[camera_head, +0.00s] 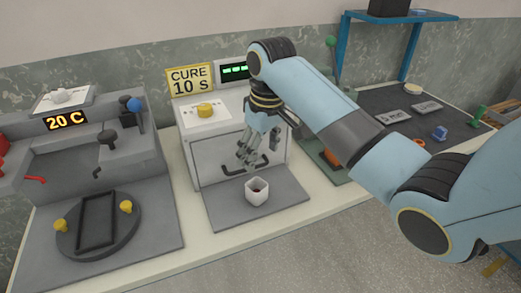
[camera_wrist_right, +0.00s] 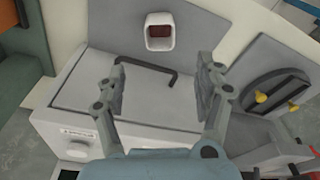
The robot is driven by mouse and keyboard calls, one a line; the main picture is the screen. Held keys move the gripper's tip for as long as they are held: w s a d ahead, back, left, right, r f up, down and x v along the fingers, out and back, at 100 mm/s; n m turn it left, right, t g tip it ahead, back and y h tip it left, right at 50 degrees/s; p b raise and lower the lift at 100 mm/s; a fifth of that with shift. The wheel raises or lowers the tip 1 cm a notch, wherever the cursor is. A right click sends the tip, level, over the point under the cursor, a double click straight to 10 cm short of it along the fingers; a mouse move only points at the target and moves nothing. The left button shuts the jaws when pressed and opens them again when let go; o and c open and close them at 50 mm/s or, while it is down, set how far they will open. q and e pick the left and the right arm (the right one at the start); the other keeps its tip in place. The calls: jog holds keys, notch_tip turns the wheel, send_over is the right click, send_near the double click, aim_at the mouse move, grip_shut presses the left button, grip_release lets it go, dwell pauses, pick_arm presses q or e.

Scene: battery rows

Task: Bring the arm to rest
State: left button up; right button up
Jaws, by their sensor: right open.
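My right arm (camera_head: 300,95) comes in from the right and reaches across to the white curing oven (camera_head: 208,145). My right gripper (camera_head: 246,150) points down in front of the oven's door, close to its dark handle (camera_head: 257,166). In the right wrist view the gripper (camera_wrist_right: 164,72) has its fingers wide apart with nothing between them. A small white cup (camera_head: 257,191) with dark red-brown contents stands upright on the grey plate (camera_head: 225,213) before the oven. The cup also shows beyond the fingers in the wrist view (camera_wrist_right: 160,43). My left gripper is not in view.
A yellow "CURE 10 S" sign (camera_head: 190,81) stands behind the oven. On the left is a grey station with a "20 C" display (camera_head: 65,121) and a round fixture (camera_head: 72,236) with yellow knobs. A blue shelf (camera_head: 409,17) and a dark mat (camera_head: 385,99) are at right.

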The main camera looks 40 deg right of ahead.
dwell(0.4)
jog(key=s+a+r+t+h, duration=0.1)
jog(key=s+a+r, duration=0.1)
jog(key=s, duration=1.1)
jog(key=s+a+r+t, duration=0.1)
jog(key=s+a, duration=0.1)
jog(key=s, duration=1)
notch_tip(320, 180, down, 33)
jog(key=s+d+m+g+b, duration=0.1)
jog(key=d+b, duration=0.2)
jog(key=b, duration=0.5)
jog(key=s+f+b, duration=0.3)
jog(key=s+f, duration=0.6)
jog(key=f, duration=0.3)
jog(key=s+d+f+g+b, duration=0.1)
jog(key=s+f+b, duration=0.2)
jog(key=s+f, duration=0.7)
jog(key=shift+f+g, duration=0.3)
jog(key=shift+f, duration=0.65)
